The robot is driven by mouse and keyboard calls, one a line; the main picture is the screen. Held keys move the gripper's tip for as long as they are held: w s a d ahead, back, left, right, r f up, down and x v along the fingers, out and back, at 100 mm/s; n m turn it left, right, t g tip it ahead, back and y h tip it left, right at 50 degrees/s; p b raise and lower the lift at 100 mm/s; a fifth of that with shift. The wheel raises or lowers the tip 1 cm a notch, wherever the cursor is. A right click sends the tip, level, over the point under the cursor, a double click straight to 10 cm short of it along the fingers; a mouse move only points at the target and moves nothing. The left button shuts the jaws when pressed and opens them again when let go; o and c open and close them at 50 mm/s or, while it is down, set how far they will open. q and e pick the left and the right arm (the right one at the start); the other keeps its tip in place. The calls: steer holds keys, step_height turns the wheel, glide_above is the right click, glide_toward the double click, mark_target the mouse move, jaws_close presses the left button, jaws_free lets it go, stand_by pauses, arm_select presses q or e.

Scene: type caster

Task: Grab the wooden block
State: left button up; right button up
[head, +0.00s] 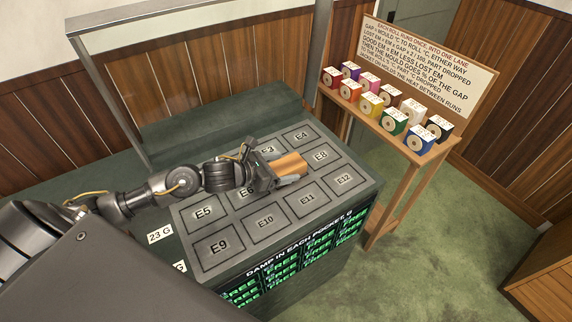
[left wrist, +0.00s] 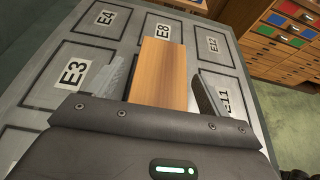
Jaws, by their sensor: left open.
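The wooden block (head: 288,165) is an orange-brown oblong on the grey panel of labelled pockets, between the E3, E8 and E11 labels. In the left wrist view the block (left wrist: 160,72) lies straight ahead, its near end between my two fingers. My left gripper (head: 276,172) is open, with one finger on each side of the block. In the left wrist view the gripper (left wrist: 160,90) shows a gap on both sides of the block at the fingertips. The pocket label under the block is hidden. My right gripper is not in view.
The grey machine top (head: 307,201) carries several pockets marked E3 to E12, with a green display on its front. A metal frame (head: 102,90) rises behind it. A wooden stand (head: 397,140) with coloured boxes and a sign (head: 428,68) is at the right. Green carpet (head: 430,235) is clear.

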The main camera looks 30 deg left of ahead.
arm_select(q)
steer(key=shift+w+d+f, duration=0.15)
steer(key=shift+w+d, duration=0.15)
steer(key=shift+w, duration=0.05)
steer(key=shift+c, duration=1)
steer(key=c, duration=1)
steer(key=shift+o, duration=0.2)
